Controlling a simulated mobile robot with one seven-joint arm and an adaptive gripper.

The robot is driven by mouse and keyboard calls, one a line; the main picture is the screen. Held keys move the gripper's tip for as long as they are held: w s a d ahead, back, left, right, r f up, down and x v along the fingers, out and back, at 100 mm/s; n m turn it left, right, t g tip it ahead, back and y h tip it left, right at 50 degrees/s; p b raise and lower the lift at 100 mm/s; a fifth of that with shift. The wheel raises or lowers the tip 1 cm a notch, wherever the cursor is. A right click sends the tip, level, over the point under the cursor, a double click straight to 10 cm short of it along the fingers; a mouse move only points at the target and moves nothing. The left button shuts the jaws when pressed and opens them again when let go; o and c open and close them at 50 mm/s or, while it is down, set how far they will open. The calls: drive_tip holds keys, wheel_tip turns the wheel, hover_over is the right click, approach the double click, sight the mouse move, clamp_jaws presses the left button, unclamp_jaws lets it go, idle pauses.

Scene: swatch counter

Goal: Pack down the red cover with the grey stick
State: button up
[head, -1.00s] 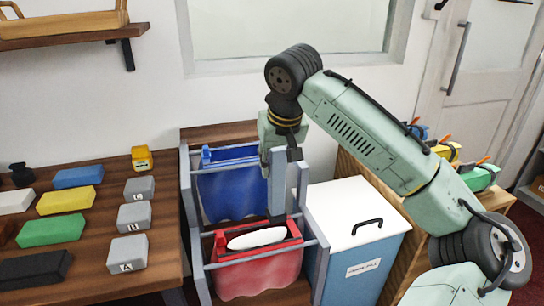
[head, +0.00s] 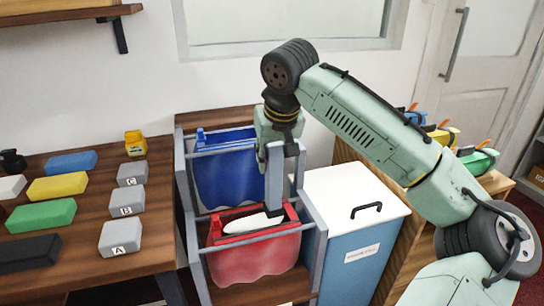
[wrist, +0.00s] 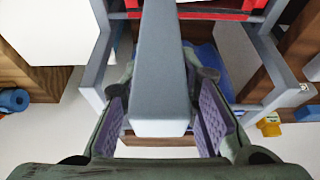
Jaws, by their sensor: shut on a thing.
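The red cover (head: 255,262) hangs open in the front part of a grey frame, with a white rounded filling (head: 250,224) showing at its top. My gripper (head: 280,152) is above the frame, shut on the grey stick (head: 275,185), which points down. The stick's lower end is at the back right of the cover's opening, by the filling; I cannot tell whether it touches. In the wrist view the stick (wrist: 162,70) runs between the purple-padded fingers of my gripper (wrist: 162,95), and a strip of the red cover (wrist: 215,14) shows at the top.
A blue cover (head: 225,180) hangs behind the red one in the frame (head: 193,235). A white-lidded bin (head: 345,205) stands close on the right. A wooden table (head: 75,235) with coloured blocks and grey lettered blocks stands on the left.

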sight(272, 189)
drive_tip(key=shift+f+b, duration=2.65)
drive_tip(key=shift+f, duration=1.9)
wheel_tip(272, 189, up, 11)
drive_tip(key=p, duration=1)
drive_tip(key=shift+r, duration=0.15)
